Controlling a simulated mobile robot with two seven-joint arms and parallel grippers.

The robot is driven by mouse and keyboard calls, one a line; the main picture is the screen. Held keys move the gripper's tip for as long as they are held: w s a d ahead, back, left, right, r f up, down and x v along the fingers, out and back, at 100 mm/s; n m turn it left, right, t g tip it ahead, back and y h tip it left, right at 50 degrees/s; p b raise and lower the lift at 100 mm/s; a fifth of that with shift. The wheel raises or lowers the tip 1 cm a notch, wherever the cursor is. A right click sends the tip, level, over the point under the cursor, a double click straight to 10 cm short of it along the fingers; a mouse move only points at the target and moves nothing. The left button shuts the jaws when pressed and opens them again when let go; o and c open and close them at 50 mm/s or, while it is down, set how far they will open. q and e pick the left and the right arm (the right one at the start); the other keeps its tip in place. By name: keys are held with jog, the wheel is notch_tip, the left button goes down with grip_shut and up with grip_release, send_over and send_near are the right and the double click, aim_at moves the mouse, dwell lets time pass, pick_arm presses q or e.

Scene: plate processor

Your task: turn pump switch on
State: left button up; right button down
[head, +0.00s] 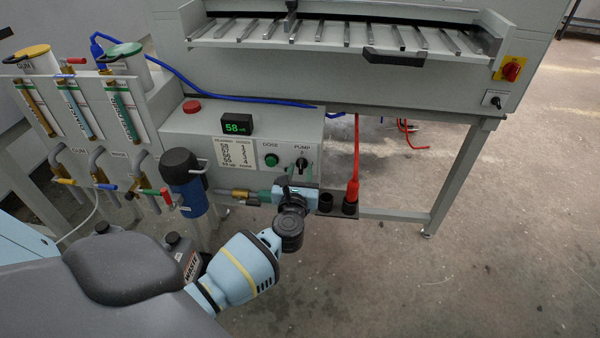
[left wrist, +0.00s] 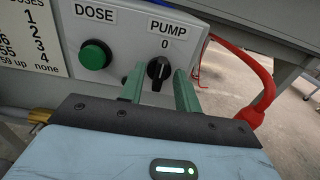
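The pump switch (head: 301,163) is a small black rotary knob under the PUMP label on the front of the grey control box (head: 190,125). It also shows in the left wrist view (left wrist: 158,69), with a white mark pointing up towards the 0. My left gripper (head: 298,184) is just in front of and below the knob. In the left wrist view its two green fingers (left wrist: 160,78) are apart, with the knob showing between them. I cannot tell whether they touch it. My right gripper is not in view.
A green DOSE button (head: 271,159) is left of the knob, and a red button (head: 192,107) and display (head: 237,124) are above. A blue filter canister (head: 185,180) stands left of my gripper. A red hose (head: 355,165) runs down on the right. Floor is open further right.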

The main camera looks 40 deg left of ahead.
pick_arm(q)
jog(key=c, duration=0.7)
grip_shut()
